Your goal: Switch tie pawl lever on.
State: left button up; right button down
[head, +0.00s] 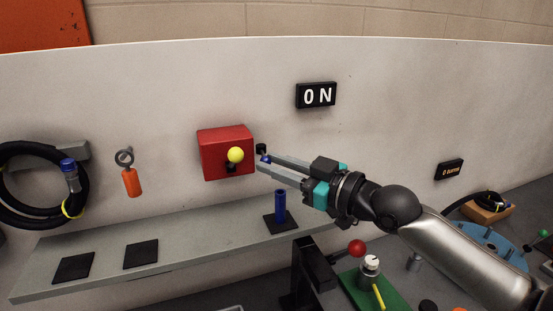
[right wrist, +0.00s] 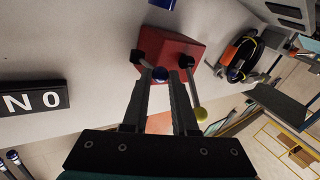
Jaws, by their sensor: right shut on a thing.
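A red box (head: 226,152) is mounted on the white wall panel; it also shows in the right wrist view (right wrist: 172,52). A lever with a yellow ball (head: 235,155) sticks out of it, and the ball (right wrist: 201,114) is outside my fingers in the right wrist view. A second lever with a blue knob (right wrist: 160,74) comes off a black pivot at the box's side. My right gripper (head: 262,163) is at this blue knob, its fingers shut around it; the fingertips partly hide the lever. I cannot read which lever bears which name. My left gripper is not in view.
An ON sign (head: 316,95) hangs above right of the box. Below runs a grey shelf (head: 200,232) with a blue post (head: 280,207) under my gripper. A coiled black hose (head: 30,190) and an orange-handled ring tool (head: 130,180) hang at left.

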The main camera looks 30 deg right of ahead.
jog(key=shift+f, duration=0.1)
jog(key=c, duration=0.7)
grip_release()
jog(key=b+v, duration=0.6)
jog(key=v, duration=0.9)
dwell(0.3)
jog(key=shift+s, duration=0.1)
dwell(0.5)
